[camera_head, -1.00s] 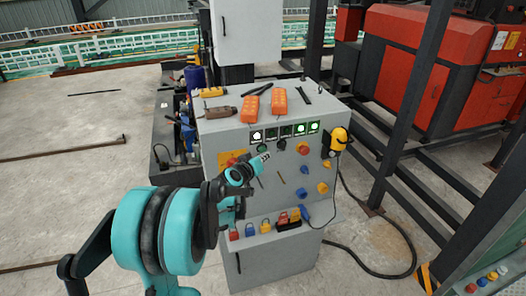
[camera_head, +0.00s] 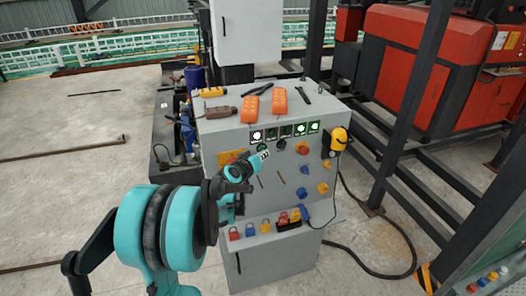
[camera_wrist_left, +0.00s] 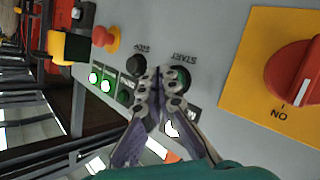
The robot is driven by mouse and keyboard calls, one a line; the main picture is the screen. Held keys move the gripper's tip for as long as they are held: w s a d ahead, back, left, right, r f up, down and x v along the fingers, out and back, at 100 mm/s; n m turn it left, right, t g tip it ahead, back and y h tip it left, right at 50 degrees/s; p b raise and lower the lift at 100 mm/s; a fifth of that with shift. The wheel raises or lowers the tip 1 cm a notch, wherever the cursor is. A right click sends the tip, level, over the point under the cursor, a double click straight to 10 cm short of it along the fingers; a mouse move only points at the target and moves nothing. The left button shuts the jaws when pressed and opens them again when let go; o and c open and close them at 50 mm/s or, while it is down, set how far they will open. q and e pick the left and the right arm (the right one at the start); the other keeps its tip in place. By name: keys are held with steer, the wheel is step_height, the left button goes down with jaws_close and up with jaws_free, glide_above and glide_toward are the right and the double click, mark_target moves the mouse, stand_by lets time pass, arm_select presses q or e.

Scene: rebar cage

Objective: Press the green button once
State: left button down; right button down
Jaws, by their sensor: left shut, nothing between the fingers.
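The green button (camera_wrist_left: 184,76) sits under the START label on the grey panel in the left wrist view, partly covered by a fingertip. In the head view the green button (camera_head: 262,147) shows as a small dark green spot just above my fingertips. My left gripper (camera_head: 265,154) is shut and empty at the panel front. In the wrist view its fingertips (camera_wrist_left: 161,77) lie between the green button and the black STOP button (camera_wrist_left: 137,64), overlapping the green button's edge. I cannot tell whether they touch it. My right gripper is not in view.
A red rotary switch (camera_wrist_left: 295,75) on a yellow plate (camera_wrist_left: 250,75) is beside the green button. Orange pendants (camera_head: 279,101) lie on the cabinet (camera_head: 235,124). Padlocks (camera_head: 266,226) line a lower ledge.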

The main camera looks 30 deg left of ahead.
arm_select(q)
steer(key=shift+w+a, duration=0.45)
steer(key=shift+a, duration=0.1)
stand_by(0.7)
steer(key=shift+s+d, duration=0.8)
steer(key=shift+d, duration=0.15)
steer(key=s+d, duration=0.3)
steer(key=shift+s+d, duration=0.15)
steer(key=shift+d, duration=0.25)
stand_by(0.9)
